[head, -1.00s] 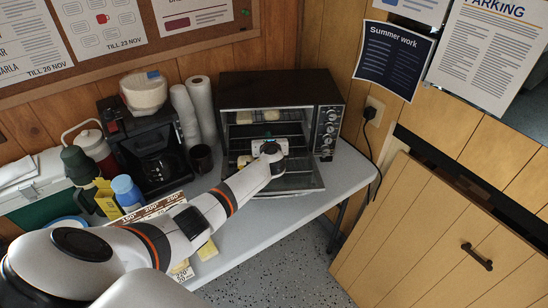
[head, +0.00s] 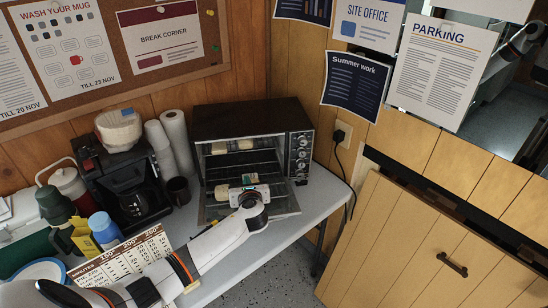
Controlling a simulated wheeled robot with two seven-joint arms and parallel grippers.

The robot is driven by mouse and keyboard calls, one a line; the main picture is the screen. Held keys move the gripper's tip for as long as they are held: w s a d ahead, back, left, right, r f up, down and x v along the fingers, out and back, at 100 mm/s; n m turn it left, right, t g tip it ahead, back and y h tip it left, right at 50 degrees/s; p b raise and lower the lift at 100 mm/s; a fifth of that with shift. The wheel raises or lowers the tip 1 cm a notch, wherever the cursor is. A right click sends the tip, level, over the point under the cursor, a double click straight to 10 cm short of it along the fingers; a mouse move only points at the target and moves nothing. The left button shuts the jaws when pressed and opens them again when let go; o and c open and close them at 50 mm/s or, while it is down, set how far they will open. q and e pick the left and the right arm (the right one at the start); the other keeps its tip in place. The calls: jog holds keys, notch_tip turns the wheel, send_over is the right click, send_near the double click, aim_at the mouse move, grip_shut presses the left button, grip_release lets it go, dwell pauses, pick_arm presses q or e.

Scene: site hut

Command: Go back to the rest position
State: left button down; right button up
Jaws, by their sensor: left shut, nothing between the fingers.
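My left gripper (head: 248,187) is shut and empty. It is low at the front of the toaster oven (head: 235,120), over the lowered door (head: 287,205), and my left arm reaches to it from the lower left. The oven is black with a row of knobs on its right side. Pale bread-like pieces (head: 218,147) lie on the upper rack. Another pale piece (head: 249,178) shows just behind my fingers, and one more (head: 222,192) is to their left. Whether my fingers touch any of them I cannot tell. My right gripper is not in view.
A coffee maker (head: 127,180), paper rolls (head: 174,136) and a dark mug (head: 179,190) stand left of the oven. The white table (head: 312,203) is clear on the right.

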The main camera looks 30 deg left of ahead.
pick_arm(q)
jog(key=s+d+f+n+g+h, duration=0.2)
jog(key=s+d+f+n, duration=0.1)
jog(key=s+d+n, duration=0.5)
jog(key=s+d+f+n+g+h, duration=0.2)
jog(key=s+d+f+n, duration=0.3)
jog(key=s, duration=0.5)
jog(key=s+d+r+n+g+h, duration=0.2)
jog(key=s+d+r+n+h, duration=0.1)
jog(key=s+n, duration=0.5)
jog(key=s+d+r+n+g+h, duration=0.25)
jog(key=s+n, duration=0.25)
jog(key=s, duration=0.4)
notch_tip(320, 180, down, 25)
jog(key=s, duration=0.1)
jog(key=s+a+f+g, duration=0.2)
jog(key=s+f, duration=1.5)
jog(key=shift+a+f+y, duration=0.25)
jog(key=shift+f+y, duration=0.1)
